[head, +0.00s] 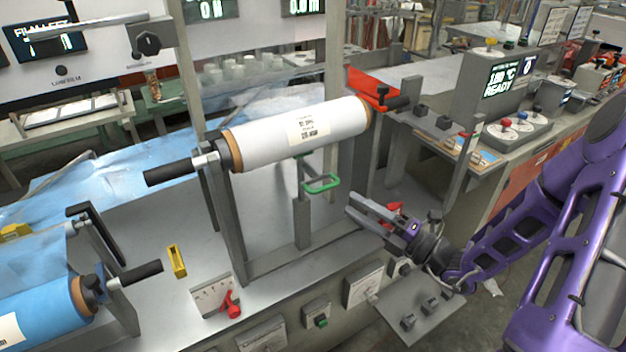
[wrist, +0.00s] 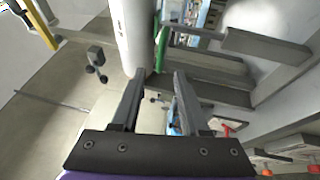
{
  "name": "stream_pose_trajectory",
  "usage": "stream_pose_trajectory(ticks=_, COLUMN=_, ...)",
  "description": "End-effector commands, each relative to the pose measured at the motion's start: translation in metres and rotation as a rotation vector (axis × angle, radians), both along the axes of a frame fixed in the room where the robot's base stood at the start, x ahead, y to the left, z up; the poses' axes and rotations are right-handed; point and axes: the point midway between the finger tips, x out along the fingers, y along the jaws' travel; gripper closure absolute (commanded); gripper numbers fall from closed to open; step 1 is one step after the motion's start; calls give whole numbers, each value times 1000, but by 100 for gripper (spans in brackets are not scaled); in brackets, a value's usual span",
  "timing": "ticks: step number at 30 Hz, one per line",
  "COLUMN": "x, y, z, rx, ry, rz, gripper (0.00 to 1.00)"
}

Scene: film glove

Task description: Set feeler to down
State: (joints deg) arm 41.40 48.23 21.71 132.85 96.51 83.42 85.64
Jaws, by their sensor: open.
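The feeler appears to be the green loop-shaped handle (head: 322,184) on a grey upright below the white film roll (head: 300,132). It sits just under the roll; I cannot tell whether it touches it. In the wrist view the green piece (wrist: 161,48) shows beside the white roll (wrist: 132,35), just beyond my fingertips. My gripper (head: 357,206) is open and empty, to the right of the green handle and slightly lower, with its fingers pointing towards it. The gap between my fingers (wrist: 158,80) lines up roughly with the green piece. Nothing is between the fingers.
Grey frame posts (head: 345,165) flank the roll close to my gripper. A red lever (head: 231,303) sits on a scale plate at the lower front. A blue roll (head: 45,307) is at lower left. A control box with a lit display (head: 497,84) stands at upper right.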

Motion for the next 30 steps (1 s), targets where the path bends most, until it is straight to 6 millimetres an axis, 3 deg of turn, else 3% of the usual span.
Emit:
stream_pose_trajectory(ticks=6, x=26, y=42, z=8, rx=-2, ry=-2, rz=6, gripper=55)
stream_pose_trajectory(ticks=15, x=55, y=85, z=16, rx=-3, ry=-2, rz=2, gripper=55)
stream_pose_trajectory(ticks=29, x=63, y=96, z=19, rx=-3, ry=-1, rz=0, gripper=55)
stream_pose_trajectory(ticks=30, x=63, y=96, z=19, rx=-3, ry=-1, rz=0, gripper=59)
